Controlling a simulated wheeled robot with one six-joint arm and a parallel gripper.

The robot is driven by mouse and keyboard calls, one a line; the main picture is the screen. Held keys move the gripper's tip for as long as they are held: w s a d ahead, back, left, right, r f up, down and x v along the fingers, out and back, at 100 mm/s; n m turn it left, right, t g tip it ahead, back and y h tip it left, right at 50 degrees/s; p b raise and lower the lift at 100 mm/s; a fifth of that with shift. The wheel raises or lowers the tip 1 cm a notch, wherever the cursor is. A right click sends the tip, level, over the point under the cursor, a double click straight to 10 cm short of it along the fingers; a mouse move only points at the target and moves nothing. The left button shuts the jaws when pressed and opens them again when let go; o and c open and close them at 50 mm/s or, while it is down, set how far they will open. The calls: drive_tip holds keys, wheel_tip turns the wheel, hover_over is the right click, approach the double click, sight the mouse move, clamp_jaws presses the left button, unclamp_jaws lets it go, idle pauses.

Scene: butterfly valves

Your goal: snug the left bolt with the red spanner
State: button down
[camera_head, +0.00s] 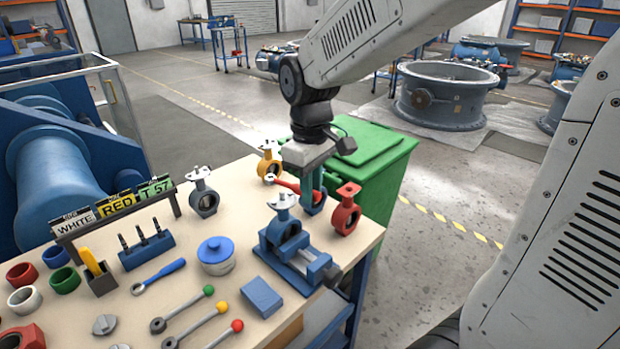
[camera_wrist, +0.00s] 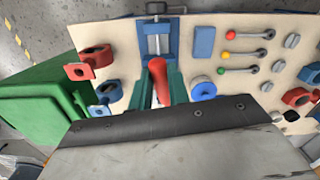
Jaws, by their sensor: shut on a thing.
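My gripper (camera_head: 312,192) is above the far part of the bench, shut on the red spanner (camera_head: 285,184). In the wrist view the spanner's red handle (camera_wrist: 157,78) is between the two green fingers. In the body view the handle reaches left from the fingers, just behind and above the flange of the valve in the vise. That valve (camera_head: 285,234) is blue-grey and upright, with a pale top flange (camera_head: 283,201) bearing small bolts. I cannot tell which bolt is the left one, or whether the spanner touches any. The blue vise (camera_head: 300,262) also shows in the wrist view (camera_wrist: 158,38).
A red valve (camera_head: 345,212) stands close right of my gripper, a yellow valve (camera_head: 270,162) behind left, and a grey valve (camera_head: 203,195) further left. A blue-lidded pot (camera_head: 215,254), a blue-handled spanner (camera_head: 160,276) and several ball-ended levers lie nearer.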

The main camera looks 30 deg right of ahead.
drive_tip(key=shift+f, duration=2.25)
drive_tip(key=shift+s+f, duration=0.1)
drive_tip(key=shift+s, duration=0.05)
drive_tip(key=shift+f, duration=0.6)
idle(1.1)
drive_tip(key=shift+s, duration=0.1)
drive_tip(key=a+m, duration=0.8)
drive_tip(key=m, duration=0.1)
drive_tip(key=shift+s+a+m, duration=0.3)
idle(1.9)
idle(0.4)
